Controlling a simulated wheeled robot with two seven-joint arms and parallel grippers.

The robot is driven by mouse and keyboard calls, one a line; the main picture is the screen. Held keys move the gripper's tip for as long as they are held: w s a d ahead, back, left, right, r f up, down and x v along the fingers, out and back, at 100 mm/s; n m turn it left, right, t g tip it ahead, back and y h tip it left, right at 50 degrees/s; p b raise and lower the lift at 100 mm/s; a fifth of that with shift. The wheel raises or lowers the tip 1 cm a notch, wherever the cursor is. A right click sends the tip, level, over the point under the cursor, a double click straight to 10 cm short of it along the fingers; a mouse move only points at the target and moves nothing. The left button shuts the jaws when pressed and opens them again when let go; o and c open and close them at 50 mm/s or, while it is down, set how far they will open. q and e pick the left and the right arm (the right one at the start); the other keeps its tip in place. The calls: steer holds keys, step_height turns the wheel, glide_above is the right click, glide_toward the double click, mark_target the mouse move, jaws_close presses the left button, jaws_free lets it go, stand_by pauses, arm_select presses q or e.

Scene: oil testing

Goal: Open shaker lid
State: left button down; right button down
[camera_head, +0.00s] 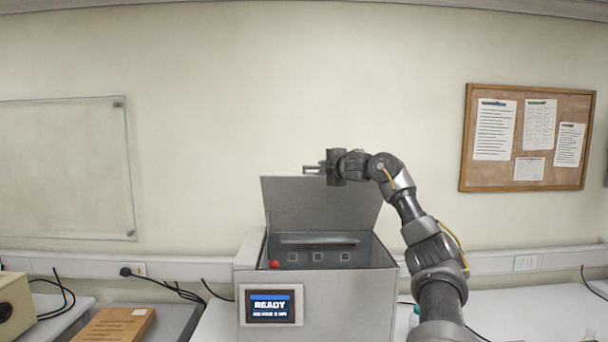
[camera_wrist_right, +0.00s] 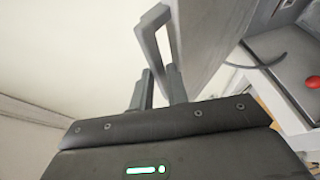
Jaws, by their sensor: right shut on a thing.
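The shaker (camera_head: 350,307) is a grey box with a lit screen (camera_head: 270,306) reading "READY". Its lid (camera_head: 322,206) stands raised and roughly upright at the back, so the inside (camera_head: 318,256) shows. My right gripper (camera_head: 318,169) is at the lid's top edge, shut on the lid handle. In the right wrist view, the handle (camera_wrist_right: 156,34) is a grey bracket on the lid (camera_wrist_right: 210,40), and the fingers (camera_wrist_right: 161,88) meet its lower end. My left gripper is not in view.
A brown box (camera_head: 116,325) and a beige device (camera_head: 14,304) are at the left. Black cables (camera_head: 165,284) run behind. The white bench (camera_head: 540,305) at the right is mostly clear.

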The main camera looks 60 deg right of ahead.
steer(key=shift+w+d+r, duration=0.25)
steer(key=shift+d+r, duration=0.4)
steer(key=shift+r, duration=0.05)
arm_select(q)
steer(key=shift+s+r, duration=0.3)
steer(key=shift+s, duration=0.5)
arm_select(e)
steer(key=shift+w, duration=0.1)
